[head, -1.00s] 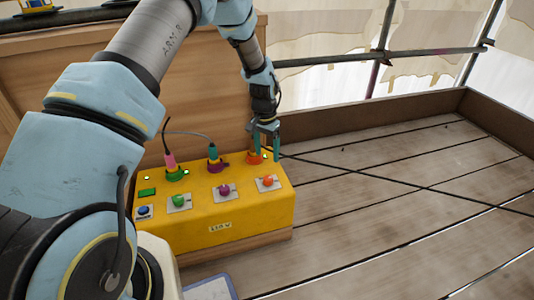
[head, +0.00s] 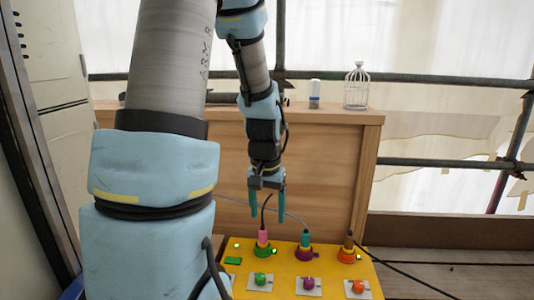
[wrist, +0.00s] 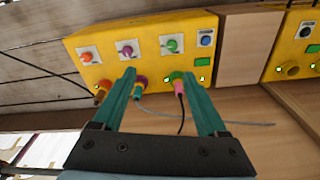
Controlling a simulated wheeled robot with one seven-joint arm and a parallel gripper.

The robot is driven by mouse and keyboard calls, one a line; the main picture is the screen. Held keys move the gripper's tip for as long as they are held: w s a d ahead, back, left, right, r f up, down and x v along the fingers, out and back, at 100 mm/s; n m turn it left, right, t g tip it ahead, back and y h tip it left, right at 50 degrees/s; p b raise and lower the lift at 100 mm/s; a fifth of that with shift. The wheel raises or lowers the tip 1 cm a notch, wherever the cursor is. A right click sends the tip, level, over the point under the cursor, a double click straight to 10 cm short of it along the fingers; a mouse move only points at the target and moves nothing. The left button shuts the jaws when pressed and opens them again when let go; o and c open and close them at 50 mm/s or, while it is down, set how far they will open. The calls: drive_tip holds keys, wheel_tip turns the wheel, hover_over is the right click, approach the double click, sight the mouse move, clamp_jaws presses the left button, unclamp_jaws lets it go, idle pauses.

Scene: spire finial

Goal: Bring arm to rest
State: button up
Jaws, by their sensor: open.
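My gripper (head: 268,208) hangs fingers down above the back edge of a yellow control box (head: 330,276). Its two teal fingers are apart with nothing between them; they also show in the wrist view (wrist: 160,90). Below it, a pink plug (head: 263,237) stands in the green socket (head: 263,251). A teal plug (head: 305,239) stands in the purple socket (head: 304,254). A brownish plug (head: 348,242) stands in the orange socket (head: 346,257). The gripper is clear of all three. Green lights glow near the green socket.
A wooden panel (head: 325,165) stands behind the box, with a small white cage (head: 356,87) and a small cylinder (head: 314,95) on top. Cables trail from the plugs. Scaffold bars (head: 440,163) cross behind. Another yellow box (wrist: 296,45) shows at the wrist view's right.

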drive_tip(key=s+a+r+n, duration=0.3)
drive_tip(key=s+a, duration=0.4)
drive_tip(key=s, duration=0.1)
wheel_tip(320, 180, up, 27)
drive_tip(key=w+p, duration=0.1)
drive_tip(key=p, duration=2.6)
drive_tip(key=shift+f, duration=0.2)
